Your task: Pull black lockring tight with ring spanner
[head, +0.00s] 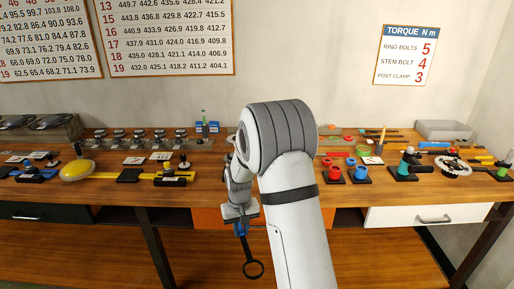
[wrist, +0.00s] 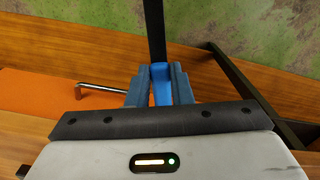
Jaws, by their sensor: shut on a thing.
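My gripper (head: 240,222) hangs in front of the bench, below the level of its top. It is shut on the ring spanner (head: 247,252), which has a blue grip and a black shaft ending in an open ring that points down. In the wrist view, the blue fingers of my gripper (wrist: 160,88) clasp the blue grip, and the spanner's black shaft (wrist: 154,35) runs out of the top of the picture. A toothed silver wheel (head: 453,166) lies at the right of the bench among black parts. I cannot make out the black lockring for certain.
A grey bin (head: 443,130) stands at the back right. An orange drawer (head: 207,217) and white drawer (head: 420,215) are below.

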